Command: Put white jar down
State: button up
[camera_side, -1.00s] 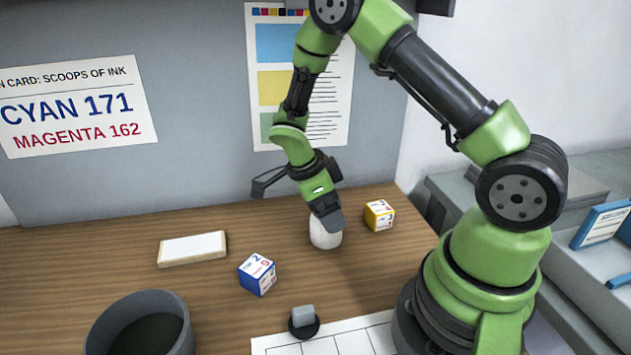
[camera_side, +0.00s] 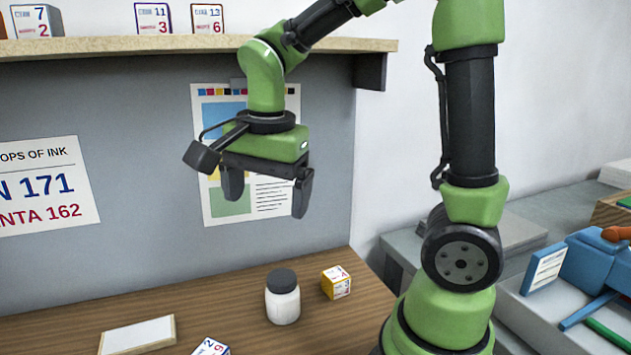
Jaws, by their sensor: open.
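The white jar (camera_side: 283,305) with a dark grey lid stands upright on the wooden table, near the yellow-and-white cube. My gripper (camera_side: 267,202) is open and empty, with its two dark fingers spread and pointing down. It hangs well above the table, higher than the jar and a little to its left in the picture, in front of the wall poster. Nothing touches the jar.
The yellow-and-white cube (camera_side: 336,282) sits just right of the jar. A pale flat block (camera_side: 138,336) and a blue-and-white cube (camera_side: 211,347) lie at the lower left. A shelf (camera_side: 200,46) with several marked cubes runs above, left of my arm.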

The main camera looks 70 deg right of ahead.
jog(key=s+a+r+n+t+y, duration=0.2)
jog(key=s+a+r+n+t, duration=0.2)
jog(key=s+n, duration=0.5)
jog(key=r+n+t, duration=0.1)
jog(key=n+t, duration=0.1)
jog(key=n, duration=0.2)
jog(key=shift+s+y, duration=0.35)
jog(key=shift+y, duration=0.05)
